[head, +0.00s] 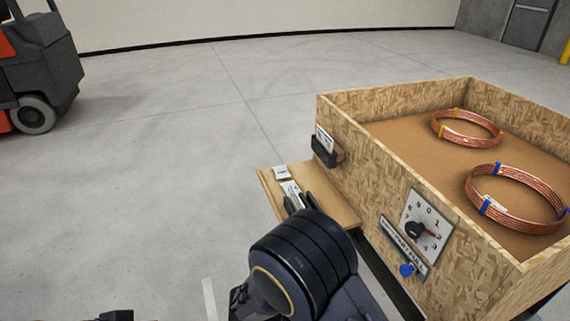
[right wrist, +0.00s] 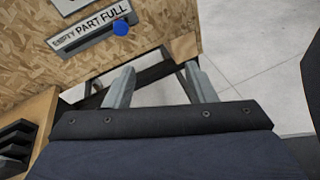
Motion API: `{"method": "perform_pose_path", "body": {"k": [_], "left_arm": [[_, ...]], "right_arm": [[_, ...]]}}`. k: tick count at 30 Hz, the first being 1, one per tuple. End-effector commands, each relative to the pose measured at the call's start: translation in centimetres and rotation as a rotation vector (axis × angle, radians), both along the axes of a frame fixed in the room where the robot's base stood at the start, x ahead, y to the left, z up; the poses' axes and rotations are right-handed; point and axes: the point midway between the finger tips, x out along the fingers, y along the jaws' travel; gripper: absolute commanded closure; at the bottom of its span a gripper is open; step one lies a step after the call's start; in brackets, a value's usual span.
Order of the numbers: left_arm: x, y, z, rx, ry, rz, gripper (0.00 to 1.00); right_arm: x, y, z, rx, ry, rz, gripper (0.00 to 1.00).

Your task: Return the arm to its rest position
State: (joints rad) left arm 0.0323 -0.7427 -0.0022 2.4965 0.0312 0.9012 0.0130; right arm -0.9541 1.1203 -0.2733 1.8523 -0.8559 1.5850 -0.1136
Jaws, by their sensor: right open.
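My right arm (head: 305,265) reaches in from the bottom centre of the head view, in front of the wooden crate and its shelf. My right gripper (right wrist: 160,69) shows in the right wrist view. Its two grey fingers are apart, with nothing between them. They are below the crate's EMPTY / PART / FULL slider plate (right wrist: 90,37) with its blue knob (right wrist: 121,28), and I see no contact with the crate. In the head view I cannot make out these fingers. Only a small dark part shows at the lower left edge, and I cannot identify my left gripper there.
The chipboard crate (head: 365,185) holds two copper coils, one with yellow ties (head: 466,128) and one with blue ties (head: 517,197). A dial (head: 425,226) is on its front. A side shelf (head: 345,212) carries labels. A forklift (head: 45,70) stands far left. The floor between is clear.

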Motion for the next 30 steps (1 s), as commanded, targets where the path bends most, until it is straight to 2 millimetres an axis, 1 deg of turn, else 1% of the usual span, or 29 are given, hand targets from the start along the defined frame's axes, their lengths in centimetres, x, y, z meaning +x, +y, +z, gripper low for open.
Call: {"method": "perform_pose_path", "body": {"k": [1,5,8,12,14,18,23,27,30], "left_arm": [[0.0,0.0,0.1,0.000,0.000,0.000,0.64],[0.0,0.0,0.3,0.000,0.000,0.000,0.64],[0.0,0.0,0.5,0.000,0.000,0.000,0.64],[0.0,0.0,0.9,0.000,0.000,0.000,0.64],[0.0,0.0,1.1,0.000,0.000,0.000,0.64],[0.0,0.0,1.4,0.000,0.000,0.000,0.64],[0.0,0.0,1.8,0.000,0.000,0.000,0.64],[0.0,0.0,2.2,0.000,0.000,0.000,0.64],[0.0,0.0,2.4,0.000,0.000,0.000,0.64]], "right_arm": [[-0.2,-0.7,0.5,0.048,-0.001,-0.039,0.50],[-1.2,-2.2,1.3,0.186,-0.002,-0.151,0.50],[-2.3,-3.6,2.2,0.325,-0.016,-0.266,0.50],[-4.4,-5.6,3.8,0.587,-0.069,-0.475,0.50],[-5.4,-6.2,4.6,0.701,-0.103,-0.568,0.50],[-7.6,-7.2,6.5,0.962,-0.219,-0.771,0.50],[-9.5,-7.8,9.0,1.236,-0.404,-0.973,0.50],[-10.8,-8.1,11.3,1.452,-0.611,-1.120,0.50],[-11.4,-8.3,12.8,1.579,-0.765,-1.197,0.50]]}}
